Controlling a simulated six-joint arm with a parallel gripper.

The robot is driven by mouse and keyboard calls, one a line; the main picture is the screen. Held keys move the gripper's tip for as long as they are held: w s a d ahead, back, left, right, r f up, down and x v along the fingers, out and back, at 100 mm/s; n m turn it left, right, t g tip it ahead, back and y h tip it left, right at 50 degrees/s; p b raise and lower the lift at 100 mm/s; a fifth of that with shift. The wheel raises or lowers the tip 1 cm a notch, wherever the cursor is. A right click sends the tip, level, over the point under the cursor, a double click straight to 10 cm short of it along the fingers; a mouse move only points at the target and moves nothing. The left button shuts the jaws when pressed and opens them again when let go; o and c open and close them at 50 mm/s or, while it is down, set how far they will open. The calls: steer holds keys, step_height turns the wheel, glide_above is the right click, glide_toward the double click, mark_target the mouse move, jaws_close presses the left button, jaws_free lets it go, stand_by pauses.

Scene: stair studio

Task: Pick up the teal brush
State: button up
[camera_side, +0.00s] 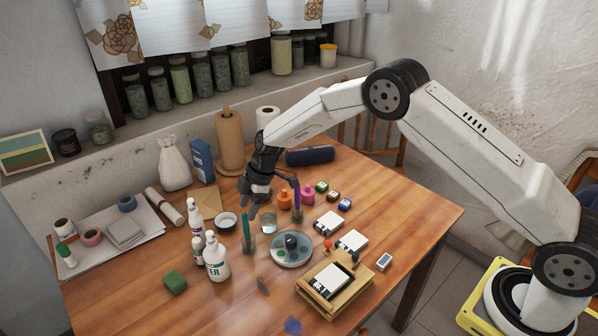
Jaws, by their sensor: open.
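A slim teal-green upright item (246,229), which looks like the teal brush, stands near the middle of the table, its lower end in a small clear holder. My gripper (270,195) is open and points down above the table, behind and slightly right of the brush. It is apart from the brush and holds nothing that I can see. A purple upright item (297,196) stands close to its right finger.
White bottles (216,257) stand just left of the brush, and a round palette dish (291,249) lies to its right.

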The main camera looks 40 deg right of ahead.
mark_target(247, 232)
steer(key=shift+x, duration=2.6)
jaws_close()
